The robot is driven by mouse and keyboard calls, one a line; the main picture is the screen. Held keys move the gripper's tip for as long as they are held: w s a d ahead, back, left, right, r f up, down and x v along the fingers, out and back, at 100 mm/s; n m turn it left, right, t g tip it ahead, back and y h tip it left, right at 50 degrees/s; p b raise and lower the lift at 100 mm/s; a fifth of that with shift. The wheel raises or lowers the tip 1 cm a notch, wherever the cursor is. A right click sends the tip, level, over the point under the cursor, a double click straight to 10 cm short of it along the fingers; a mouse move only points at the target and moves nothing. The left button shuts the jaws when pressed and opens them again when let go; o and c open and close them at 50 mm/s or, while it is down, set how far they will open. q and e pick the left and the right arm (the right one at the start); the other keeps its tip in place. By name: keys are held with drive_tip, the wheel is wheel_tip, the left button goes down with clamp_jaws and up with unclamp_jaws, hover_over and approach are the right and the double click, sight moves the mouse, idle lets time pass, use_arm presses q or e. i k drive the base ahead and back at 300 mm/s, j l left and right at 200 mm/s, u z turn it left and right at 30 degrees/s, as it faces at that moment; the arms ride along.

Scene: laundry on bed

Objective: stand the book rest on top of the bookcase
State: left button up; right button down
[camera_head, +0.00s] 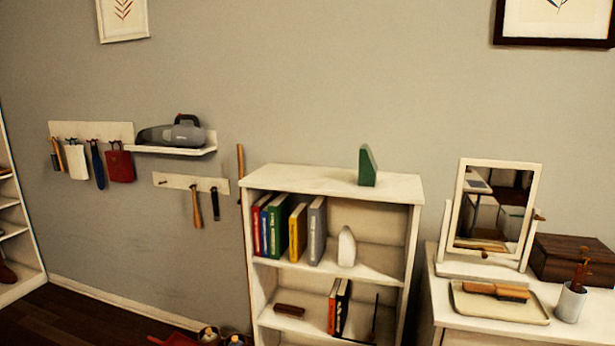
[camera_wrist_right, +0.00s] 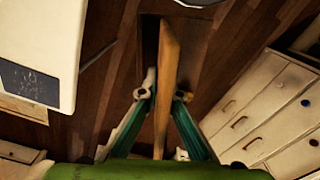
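The white bookcase (camera_head: 300,180) stands against the wall in the head view, with its flat top in sight. A green wedge-shaped block (camera_head: 367,166) stands upright near the back right of that top. In the right wrist view, a thin wooden board (camera_wrist_right: 165,70), seen edge-on, lies between the teal fingers of my right gripper (camera_wrist_right: 163,94). The fingers close in on both sides of it. It appears to be the book rest, but its full shape is hidden. My left gripper is in neither view.
Left of the green block, the top is clear. Books (camera_head: 275,225) and a white rounded object (camera_head: 347,247) fill the upper shelf. A dresser with a mirror (camera_head: 492,213) and tray (camera_head: 470,302) stands to the right. A wall shelf holds a hand vacuum (camera_head: 172,134).

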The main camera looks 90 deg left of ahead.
sight(316, 178)
drive_tip(key=j+u, duration=0.15)
drive_tip(key=u, duration=0.25)
drive_tip(key=j+u, duration=0.1)
drive_tip(key=u, duration=0.3)
drive_tip(key=j+u, duration=0.1)
drive_tip(key=u, duration=0.3)
drive_tip(key=i+j+u, duration=0.1)
drive_tip(key=u, duration=0.3)
drive_tip(key=j+u, duration=0.1)
drive_tip(key=u, duration=0.3)
drive_tip(key=i+j+u, duration=0.25)
drive_tip(key=u, duration=0.15)
drive_tip(key=i+u, duration=0.45)
drive_tip(key=i+j, duration=0.05)
